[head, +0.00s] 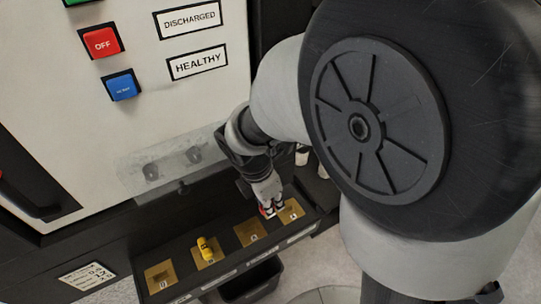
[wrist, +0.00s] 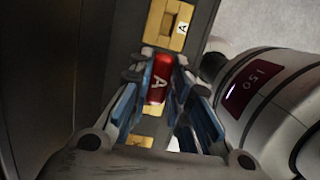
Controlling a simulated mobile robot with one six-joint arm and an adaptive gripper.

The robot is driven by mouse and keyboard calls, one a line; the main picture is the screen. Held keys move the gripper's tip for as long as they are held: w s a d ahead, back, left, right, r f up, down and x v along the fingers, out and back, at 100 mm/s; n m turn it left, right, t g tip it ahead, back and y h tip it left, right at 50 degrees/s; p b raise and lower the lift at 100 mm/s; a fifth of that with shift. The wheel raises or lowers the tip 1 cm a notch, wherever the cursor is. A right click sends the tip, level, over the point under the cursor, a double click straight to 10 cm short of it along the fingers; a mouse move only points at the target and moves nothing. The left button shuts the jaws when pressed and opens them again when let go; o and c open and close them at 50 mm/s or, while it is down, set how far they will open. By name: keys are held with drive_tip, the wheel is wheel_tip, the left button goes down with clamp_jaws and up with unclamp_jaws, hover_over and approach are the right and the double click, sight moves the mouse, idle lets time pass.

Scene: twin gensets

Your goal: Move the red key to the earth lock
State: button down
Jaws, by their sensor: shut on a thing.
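My gripper (head: 268,203) is shut on the red key (wrist: 158,82), which has a white letter A on it. In the wrist view the key lies between the blue finger pads of my gripper (wrist: 162,66). In the head view only a bit of red shows at the fingertips, close to the right-hand brass plates of the ledge. One brass plate with an A label (wrist: 168,22) is just beyond the fingertips in the wrist view. It is the rightmost plate (head: 292,211) in the head view. I cannot tell which plate is the earth lock; the ledge labels are too small to read.
A yellow key (head: 205,249) stands on another brass plate. Two more plates, one at the far left (head: 160,277) and one mid-ledge (head: 250,233), look bare. A cabinet panel (head: 190,95) with buttons rises behind. A dark bin (head: 250,280) sits below the ledge.

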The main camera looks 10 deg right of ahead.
drive_tip(key=s+a, duration=0.2)
drive_tip(key=a, duration=0.3)
drive_tip(key=shift+a, duration=0.35)
idle(0.3)
drive_tip(key=shift+f+b, duration=0.55)
drive_tip(key=shift+f, duration=0.45)
drive_tip(key=shift+f+b, duration=0.9)
drive_tip(key=shift+f, duration=0.6)
drive_tip(key=c, duration=1.4)
unclamp_jaws()
